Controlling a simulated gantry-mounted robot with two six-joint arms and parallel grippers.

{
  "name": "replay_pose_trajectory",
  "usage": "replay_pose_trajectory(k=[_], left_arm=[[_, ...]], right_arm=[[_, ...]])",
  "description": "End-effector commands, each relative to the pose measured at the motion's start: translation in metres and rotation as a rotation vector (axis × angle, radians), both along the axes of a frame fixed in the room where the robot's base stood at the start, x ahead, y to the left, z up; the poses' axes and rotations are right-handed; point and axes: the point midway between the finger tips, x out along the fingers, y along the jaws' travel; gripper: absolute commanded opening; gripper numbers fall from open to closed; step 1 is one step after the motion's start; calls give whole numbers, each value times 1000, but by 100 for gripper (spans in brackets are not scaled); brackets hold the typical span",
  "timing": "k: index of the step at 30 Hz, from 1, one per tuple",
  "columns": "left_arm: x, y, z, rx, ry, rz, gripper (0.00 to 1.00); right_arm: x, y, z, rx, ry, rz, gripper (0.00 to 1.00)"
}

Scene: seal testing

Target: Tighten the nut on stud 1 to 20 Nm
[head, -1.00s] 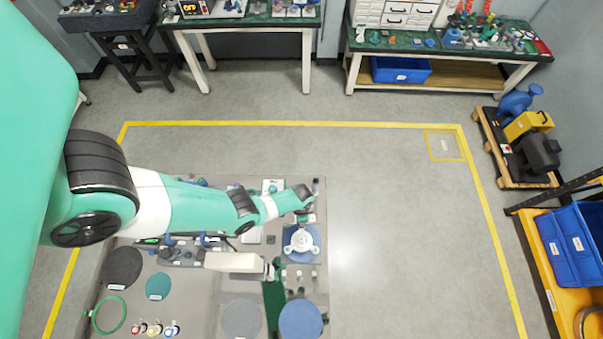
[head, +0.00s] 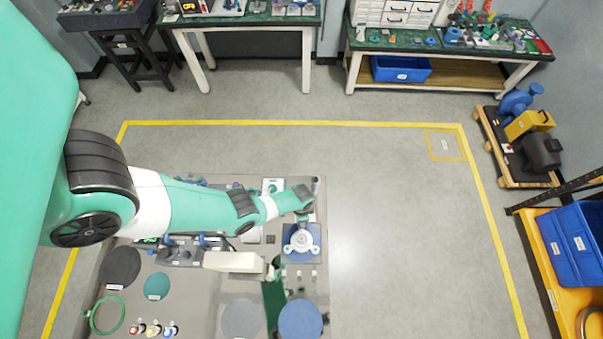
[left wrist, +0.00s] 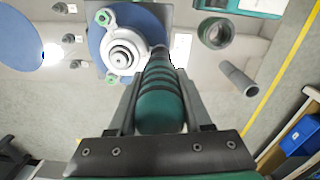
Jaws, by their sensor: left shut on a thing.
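My left gripper (left wrist: 160,82) is shut on a dark teal ribbed tool handle (left wrist: 160,105). In the head view my left gripper (head: 305,207) is above and just behind the pale round flange (head: 301,242) on its blue plate (head: 289,257). In the left wrist view the flange (left wrist: 122,54) shows a central hub and green-ringed fasteners at its upper left (left wrist: 103,17) and lower edge (left wrist: 112,78). The handle's far end overlaps the flange's right side. The working end and any stud there are hidden. Stud numbers are not legible. My right gripper is not in view.
Small pegs (head: 299,274) stand in front of the flange, with a blue disc (head: 301,319) nearer. A pale block (head: 232,262) lies to its left. The floor right of the table is clear.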

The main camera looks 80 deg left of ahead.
Motion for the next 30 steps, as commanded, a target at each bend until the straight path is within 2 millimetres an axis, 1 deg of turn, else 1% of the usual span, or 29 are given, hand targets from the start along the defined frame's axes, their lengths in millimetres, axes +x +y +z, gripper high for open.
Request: replay_pose_trajectory(k=[21,30], left_arm=[[1,0,-10,1,-1,0,0],[1,0,-10,1,-1,0,0]], right_arm=[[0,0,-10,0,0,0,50],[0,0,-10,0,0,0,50]])
